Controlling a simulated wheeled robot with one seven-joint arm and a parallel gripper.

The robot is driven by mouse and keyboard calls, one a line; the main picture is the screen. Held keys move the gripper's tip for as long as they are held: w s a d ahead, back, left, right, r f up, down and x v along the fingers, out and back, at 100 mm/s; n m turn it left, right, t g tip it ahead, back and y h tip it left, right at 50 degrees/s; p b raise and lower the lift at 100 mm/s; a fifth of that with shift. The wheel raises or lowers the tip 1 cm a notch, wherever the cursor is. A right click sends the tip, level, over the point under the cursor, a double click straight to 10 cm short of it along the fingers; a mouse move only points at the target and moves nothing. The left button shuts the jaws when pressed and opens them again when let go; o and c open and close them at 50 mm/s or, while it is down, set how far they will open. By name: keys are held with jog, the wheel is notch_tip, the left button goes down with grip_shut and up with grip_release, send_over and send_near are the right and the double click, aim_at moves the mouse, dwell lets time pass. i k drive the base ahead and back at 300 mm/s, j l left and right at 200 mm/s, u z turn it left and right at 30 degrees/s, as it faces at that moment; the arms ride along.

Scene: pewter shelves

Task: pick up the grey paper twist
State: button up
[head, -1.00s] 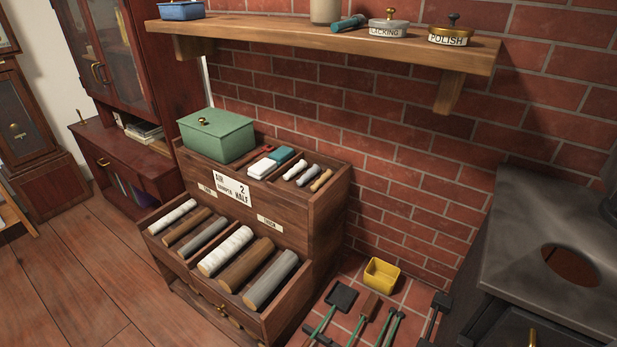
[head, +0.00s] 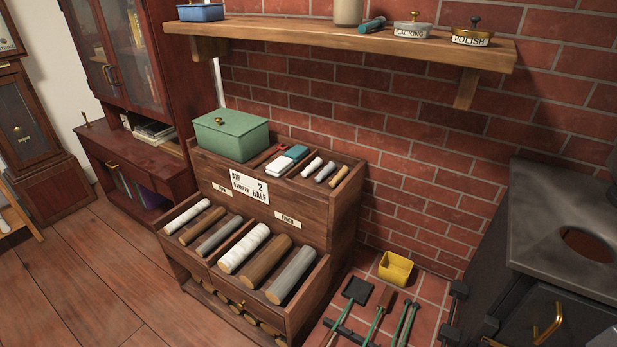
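The grey paper twist (head: 325,172) lies in the upper tray of the wooden stand (head: 318,229). It is the middle one of three small twists, between a white twist (head: 312,166) on its left and a tan twist (head: 340,177) on its right. It is small in the picture, and nothing covers it. My gripper is not in view.
A green lidded box (head: 231,137) and small blocks sit left of the twists. Several rolls, including a thick grey one (head: 291,276), lie in the lower tray. A wooden shelf (head: 350,37) overhangs behind. The stove (head: 560,225) stands right. Wooden floor at left is clear.

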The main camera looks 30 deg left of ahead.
aim_at(328, 168)
jog(key=k+j, duration=0.1)
jog(key=j, duration=0.6)
jog(key=k+j+u, duration=0.15)
jog(key=j, duration=1.25)
jog(key=i+j, duration=0.1)
jog(key=j, duration=0.3)
jog(key=i+j+u, duration=0.15)
jog(key=j, duration=0.3)
jog(key=i+j, duration=0.15)
jog(key=j, duration=0.25)
jog(key=i+j+u, duration=0.1)
jog(key=j, duration=0.3)
jog(key=i+j, duration=0.15)
jog(key=i, duration=0.15)
jog(key=i+j, duration=0.15)
jog(key=i, duration=0.15)
jog(key=u, duration=0.05)
